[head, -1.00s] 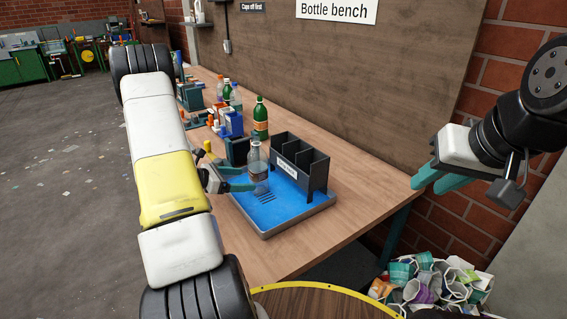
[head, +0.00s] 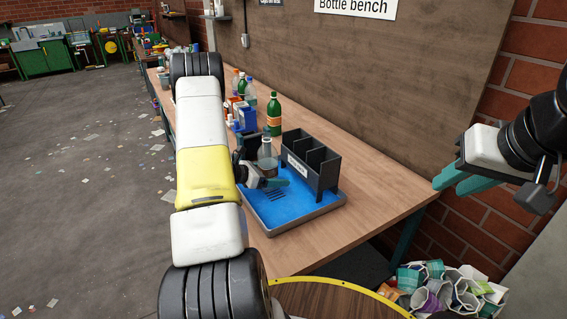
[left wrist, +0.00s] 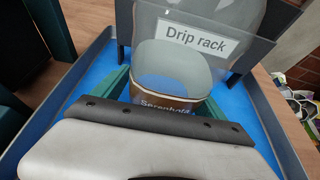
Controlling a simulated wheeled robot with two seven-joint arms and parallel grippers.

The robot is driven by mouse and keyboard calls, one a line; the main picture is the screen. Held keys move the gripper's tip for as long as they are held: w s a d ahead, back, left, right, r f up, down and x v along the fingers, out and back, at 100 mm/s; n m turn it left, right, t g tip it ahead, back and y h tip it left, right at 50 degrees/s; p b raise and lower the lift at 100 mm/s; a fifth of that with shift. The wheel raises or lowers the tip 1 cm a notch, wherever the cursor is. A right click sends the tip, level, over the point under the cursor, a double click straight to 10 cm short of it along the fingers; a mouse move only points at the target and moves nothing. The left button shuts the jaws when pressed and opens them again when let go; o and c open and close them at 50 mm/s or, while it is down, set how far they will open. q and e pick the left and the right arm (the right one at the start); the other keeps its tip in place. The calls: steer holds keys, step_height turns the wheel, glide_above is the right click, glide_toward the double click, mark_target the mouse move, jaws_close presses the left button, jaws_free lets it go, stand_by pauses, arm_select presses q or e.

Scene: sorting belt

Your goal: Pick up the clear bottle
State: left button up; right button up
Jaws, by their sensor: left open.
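The clear bottle (head: 267,148) stands upright on the blue tray (head: 268,221), just left of the dark drip rack. It has a brown label. In the left wrist view the clear bottle (left wrist: 168,62) is close, in front of the drip rack sign. My left gripper (head: 272,183) is low at the bottle, open, its fingers reaching past the lower part. In the left wrist view the left gripper (left wrist: 165,100) shows a teal finger on each side of the bottle. Whether they touch it is unclear. My right gripper (head: 460,183) is raised at the right, away from the bottle, with nothing visible in it.
The drip rack (head: 322,172) stands on the tray close beside the bottle. A green bottle (head: 273,112), a blue box (head: 247,117) and other bottles stand farther back on the wooden bench (head: 375,188). A bin of crumpled cartons (head: 445,290) is below right.

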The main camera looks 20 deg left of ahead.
mark_target(274, 168)
arm_select(q)
steer(key=c, duration=1.5)
steer(key=shift+c, duration=0.2)
steer(key=shift+r, duration=0.5)
steer(key=r, duration=0.1)
steer(key=s+r, duration=0.1)
steer(key=shift+r, duration=0.35)
steer(key=s, duration=0.5)
steer(key=s+r, duration=0.1)
steer(key=s, duration=0.8)
steer(key=shift+s+d+r, duration=0.2)
steer(key=shift+s, duration=0.1)
steer(key=s+a+r, duration=0.3)
steer(key=s+r, duration=0.1)
steer(key=r, duration=0.3)
steer(key=s+a+r, duration=0.3)
steer(key=s+r, duration=0.1)
steer(key=r, duration=0.3)
steer(key=shift+a, duration=0.25)
